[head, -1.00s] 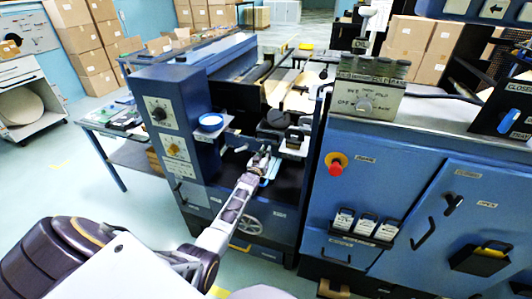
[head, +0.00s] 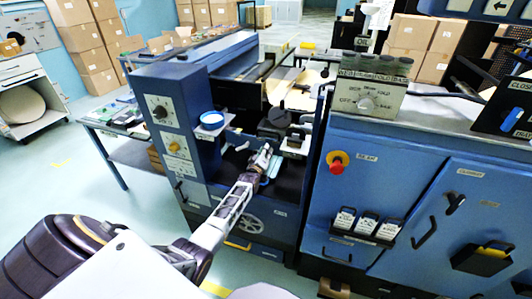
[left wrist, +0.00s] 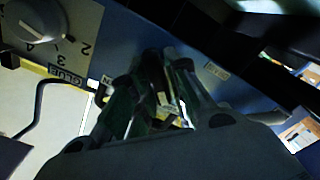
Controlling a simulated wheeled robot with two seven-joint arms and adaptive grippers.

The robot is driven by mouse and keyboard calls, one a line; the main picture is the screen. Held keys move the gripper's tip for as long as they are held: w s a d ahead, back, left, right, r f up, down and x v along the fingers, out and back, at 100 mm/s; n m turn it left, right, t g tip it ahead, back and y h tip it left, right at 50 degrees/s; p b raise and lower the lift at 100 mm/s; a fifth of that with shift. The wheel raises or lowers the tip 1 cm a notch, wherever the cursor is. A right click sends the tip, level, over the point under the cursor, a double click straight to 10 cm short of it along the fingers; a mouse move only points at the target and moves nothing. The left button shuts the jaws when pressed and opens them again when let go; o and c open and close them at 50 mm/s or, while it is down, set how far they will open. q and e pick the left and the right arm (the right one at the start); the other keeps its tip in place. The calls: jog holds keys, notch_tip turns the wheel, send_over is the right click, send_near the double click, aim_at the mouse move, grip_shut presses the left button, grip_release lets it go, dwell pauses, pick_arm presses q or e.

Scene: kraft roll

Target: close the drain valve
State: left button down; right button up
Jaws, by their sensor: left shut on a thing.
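The drain control (head: 511,120) is at the far right of the head view: a blue lever on a black panel, with "CLOSED" above it and a partly cut-off drain label below. My left gripper (head: 262,160) is far to its left, inside the open bay of the blue machine, beside a light-blue piece (head: 273,166). In the left wrist view its fingers (left wrist: 165,100) are close together on a small pale thing, too dark to identify. My right gripper is not in view.
A red stop button (head: 337,168) is on the right cabinet. The wrist view shows a grey dial (left wrist: 35,22) and a "GLUE" label (left wrist: 67,75). Floor at left is clear.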

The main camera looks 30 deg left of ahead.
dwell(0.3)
pick_arm(q)
jog(key=c, duration=1.5)
grip_release()
jog(key=shift+o, duration=0.2)
jog(key=shift+s, duration=0.15)
jog(key=shift+v, duration=5.85)
jog(key=shift+d, duration=0.1)
